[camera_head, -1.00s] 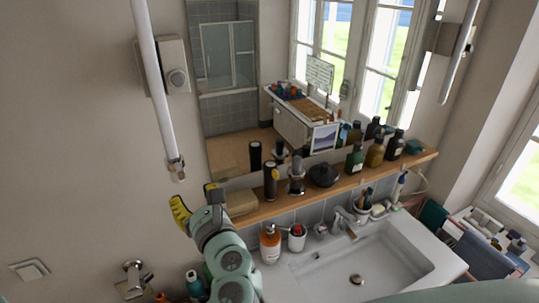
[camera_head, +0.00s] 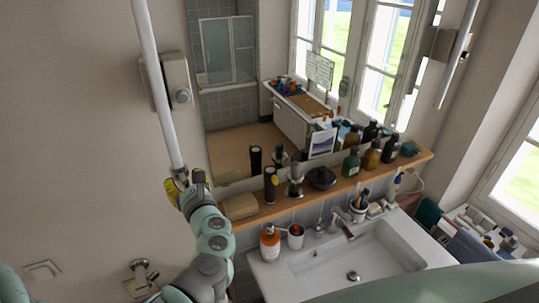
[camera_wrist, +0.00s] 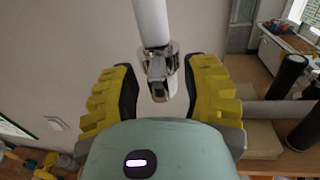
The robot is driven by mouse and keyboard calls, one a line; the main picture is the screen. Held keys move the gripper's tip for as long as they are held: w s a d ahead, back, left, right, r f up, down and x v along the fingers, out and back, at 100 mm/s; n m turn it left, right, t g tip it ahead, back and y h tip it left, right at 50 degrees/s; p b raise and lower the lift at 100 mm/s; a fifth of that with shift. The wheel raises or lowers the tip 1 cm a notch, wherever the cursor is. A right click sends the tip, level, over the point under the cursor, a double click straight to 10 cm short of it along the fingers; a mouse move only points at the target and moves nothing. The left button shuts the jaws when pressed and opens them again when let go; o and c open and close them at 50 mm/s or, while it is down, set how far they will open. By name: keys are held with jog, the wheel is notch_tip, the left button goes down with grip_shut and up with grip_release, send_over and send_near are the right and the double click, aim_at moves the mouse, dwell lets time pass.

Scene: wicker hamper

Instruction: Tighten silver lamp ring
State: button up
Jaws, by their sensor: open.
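The silver lamp ring (camera_wrist: 158,72) sits at the lower end of the white tube lamp (camera_wrist: 151,22) on the wall left of the mirror. In the wrist view the ring lies between the two yellow, black-padded fingers of my gripper (camera_wrist: 160,95), with a gap on each side. My gripper is open and touches nothing that I can see there. In the head view the white tube lamp (camera_head: 158,85) hangs down to my gripper (camera_head: 187,187), which hides most of the ring.
A wooden shelf (camera_head: 340,188) with several bottles and jars runs below the mirror, right of my gripper. The white sink (camera_head: 390,250) is below. The wall left of the lamp is clear.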

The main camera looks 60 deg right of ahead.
jog(key=shift+o, duration=0.3)
jog(key=shift+w, duration=0.1)
grip_shut()
